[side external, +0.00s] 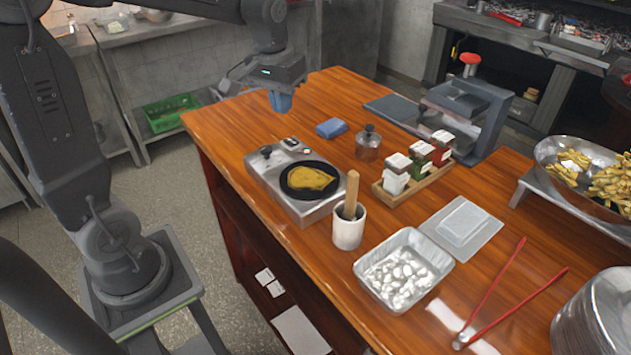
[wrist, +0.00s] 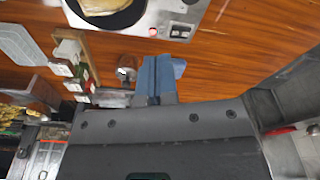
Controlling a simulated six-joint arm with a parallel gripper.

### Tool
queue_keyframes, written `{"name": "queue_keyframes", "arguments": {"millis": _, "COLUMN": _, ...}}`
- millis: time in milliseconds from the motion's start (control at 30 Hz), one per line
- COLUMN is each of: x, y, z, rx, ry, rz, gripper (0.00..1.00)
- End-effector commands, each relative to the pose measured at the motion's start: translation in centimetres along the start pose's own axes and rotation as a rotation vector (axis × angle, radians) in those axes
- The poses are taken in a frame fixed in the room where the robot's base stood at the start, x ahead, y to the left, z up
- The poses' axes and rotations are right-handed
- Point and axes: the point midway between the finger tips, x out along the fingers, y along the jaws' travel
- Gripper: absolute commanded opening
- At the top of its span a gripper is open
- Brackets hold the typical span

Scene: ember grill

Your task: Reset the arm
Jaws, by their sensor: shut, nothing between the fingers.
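My gripper (side external: 281,101) hangs above the far left part of the wooden table (side external: 232,128) in the side external view. Its blue fingers are together and hold nothing. In the wrist view the shut fingers (wrist: 157,80) point toward the table top, with the glass jar beside them on the left. My arm is raised and bent over from the left side. The fingers appear clear of the table and of everything on it.
A hot plate (side external: 265,172) bears a black pan with yellow food (side external: 310,178). A blue cloth (side external: 331,128), glass jar (side external: 368,142), spice rack (side external: 417,182), mortar (side external: 349,228), foil tray (side external: 362,268), red tongs (side external: 500,290) and a grey press (side external: 486,120) crowd the table. Its far left corner is bare.

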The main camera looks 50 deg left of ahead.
Motion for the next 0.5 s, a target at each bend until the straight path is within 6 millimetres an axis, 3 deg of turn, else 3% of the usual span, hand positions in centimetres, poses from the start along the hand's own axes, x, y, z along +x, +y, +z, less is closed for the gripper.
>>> {"name": "queue_keyframes", "arguments": {"millis": 33, "x": -1.3, "y": 0.9, "z": 2.1, "rx": 0.043, "ry": 0.043, "rz": 0.009, "gripper": 0.0}}
{"name": "queue_keyframes", "arguments": {"millis": 200, "x": -3.6, "y": 2.6, "z": 8.3, "rx": 0.171, "ry": 0.162, "rz": 0.041, "gripper": 0.0}}
{"name": "queue_keyframes", "arguments": {"millis": 400, "x": -4.1, "y": 3.4, "z": 14.6, "rx": 0.299, "ry": 0.283, "rz": 0.079, "gripper": 0.0}}
{"name": "queue_keyframes", "arguments": {"millis": 500, "x": -3.9, "y": 3.4, "z": 16.6, "rx": 0.339, "ry": 0.321, "rz": 0.093, "gripper": 0.0}}
